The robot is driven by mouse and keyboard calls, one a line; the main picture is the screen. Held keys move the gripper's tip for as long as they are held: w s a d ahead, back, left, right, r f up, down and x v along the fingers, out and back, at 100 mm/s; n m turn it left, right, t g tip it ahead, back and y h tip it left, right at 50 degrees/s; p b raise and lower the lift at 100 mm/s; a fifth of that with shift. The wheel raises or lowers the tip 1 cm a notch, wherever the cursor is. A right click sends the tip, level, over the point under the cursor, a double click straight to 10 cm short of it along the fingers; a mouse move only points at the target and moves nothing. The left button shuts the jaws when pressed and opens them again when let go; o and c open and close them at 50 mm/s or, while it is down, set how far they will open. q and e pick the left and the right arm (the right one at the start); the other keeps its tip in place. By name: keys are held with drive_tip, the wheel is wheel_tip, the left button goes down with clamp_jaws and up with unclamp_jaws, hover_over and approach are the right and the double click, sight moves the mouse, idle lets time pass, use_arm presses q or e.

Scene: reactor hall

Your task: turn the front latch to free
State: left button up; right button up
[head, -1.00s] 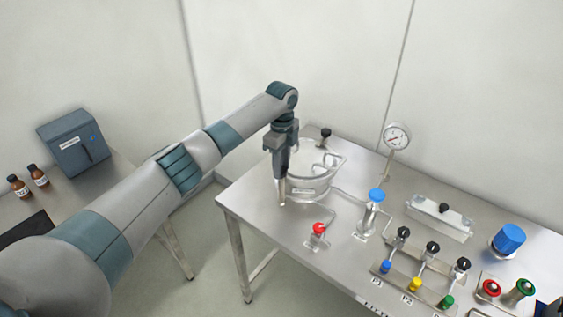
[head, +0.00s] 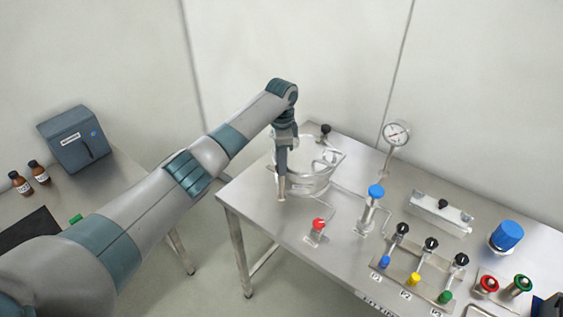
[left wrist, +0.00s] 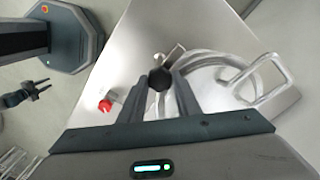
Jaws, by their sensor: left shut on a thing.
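My left gripper (head: 281,194) points down at the vessel's front left side, shut on this knob. In the head view the gripper hides the front latch. Another black knob (head: 325,130) shows at the vessel's back. My right gripper (left wrist: 42,88) appears small at the left of the wrist view, its fingers apart and empty.
A red valve (head: 318,224) stands just in front of the vessel; it also shows in the wrist view (left wrist: 105,105). A blue-topped fitting (head: 375,192), gauge (head: 396,133) and several coloured valves lie to the right. A side table (head: 110,180) holds a grey box (head: 75,140) and brown bottles.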

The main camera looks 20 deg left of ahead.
use_arm(q)
drive_tip(key=shift+r, duration=0.1)
drive_tip(key=o, duration=1.1)
drive_tip(key=shift+c, duration=0.2)
drive_tip(key=shift+r+b, duration=0.55)
drive_tip(key=shift+r, duration=0.25)
wheel_tip(320, 180, up, 6)
drive_tip(key=b, duration=0.2)
drive_tip(key=shift+w+b, duration=0.1)
drive_tip(key=shift+b, duration=0.25)
wheel_tip(320, 180, up, 10)
drive_tip(key=shift+f+b, duration=0.15)
drive_tip(key=shift+b, duration=0.2)
drive_tip(key=shift+f, duration=0.1)
